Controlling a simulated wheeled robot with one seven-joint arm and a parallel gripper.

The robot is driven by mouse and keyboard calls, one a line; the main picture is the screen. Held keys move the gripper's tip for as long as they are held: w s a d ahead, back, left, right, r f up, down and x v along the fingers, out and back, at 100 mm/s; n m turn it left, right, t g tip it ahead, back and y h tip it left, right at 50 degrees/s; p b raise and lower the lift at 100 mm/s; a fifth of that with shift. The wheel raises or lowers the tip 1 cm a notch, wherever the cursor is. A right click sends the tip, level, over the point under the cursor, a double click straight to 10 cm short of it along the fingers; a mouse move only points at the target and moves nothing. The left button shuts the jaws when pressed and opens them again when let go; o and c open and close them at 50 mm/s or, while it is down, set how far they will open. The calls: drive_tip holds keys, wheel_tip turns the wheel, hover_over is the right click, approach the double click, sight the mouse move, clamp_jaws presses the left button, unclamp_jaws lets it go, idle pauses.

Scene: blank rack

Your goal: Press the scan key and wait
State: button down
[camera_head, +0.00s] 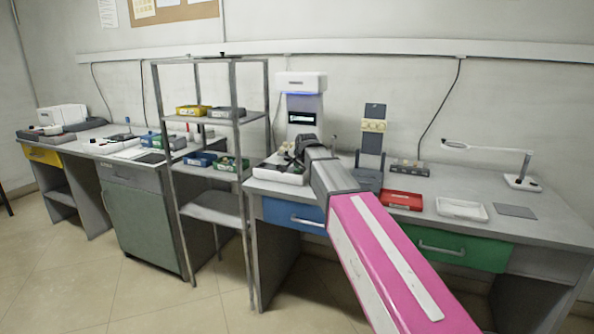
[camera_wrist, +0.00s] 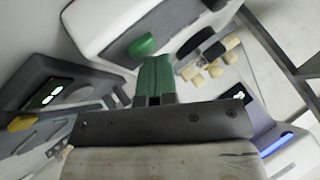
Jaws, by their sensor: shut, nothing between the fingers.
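A white machine (camera_head: 301,83) with a blue light strip and a dark display stands on the right bench in the head view. In the wrist view, a white panel (camera_wrist: 105,22) carries a green key (camera_wrist: 142,46), which may be the scan key; no label is readable. My gripper (camera_wrist: 154,62) is shut and empty, its green fingertips just below the green key in that picture. I cannot tell whether they touch it. In the head view my dark wrist is in front of the machine's base and hides its front; the fingertips are not clear there.
The wrist view shows several yellowish round pieces (camera_wrist: 212,62) right of the key and a grey device (camera_wrist: 55,92) with a lit display at left. A red tray (camera_head: 402,200), a white tray (camera_head: 462,209) and a lamp (camera_head: 522,180) occupy the right bench. A metal rack (camera_head: 237,150) stands left.

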sight(298, 170)
drive_tip(key=shift+r, duration=0.85)
drive_tip(key=shift+r, duration=0.1)
drive_tip(key=shift+r, duration=2.45)
